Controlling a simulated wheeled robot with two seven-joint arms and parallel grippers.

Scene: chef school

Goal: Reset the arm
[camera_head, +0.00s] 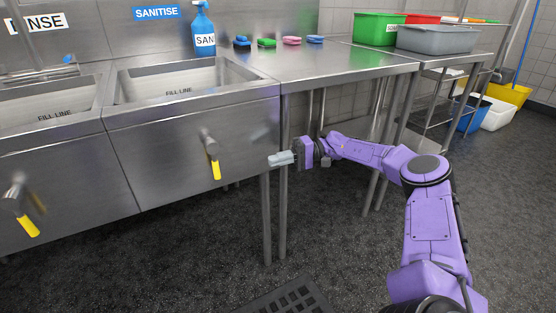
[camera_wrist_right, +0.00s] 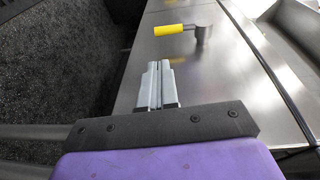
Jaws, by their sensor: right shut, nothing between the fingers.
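My right gripper (camera_head: 270,160) is at the end of the purple arm, in front of the steel sink unit near its right front corner. In the right wrist view its two grey fingers (camera_wrist_right: 157,88) are pressed together with nothing between them. They point toward a yellow-handled valve (camera_wrist_right: 172,29) on the steel front panel, with a gap between. The same valve (camera_head: 213,168) is left of the fingers in the head view. My left gripper is not in view.
Table legs stand close behind my right arm.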

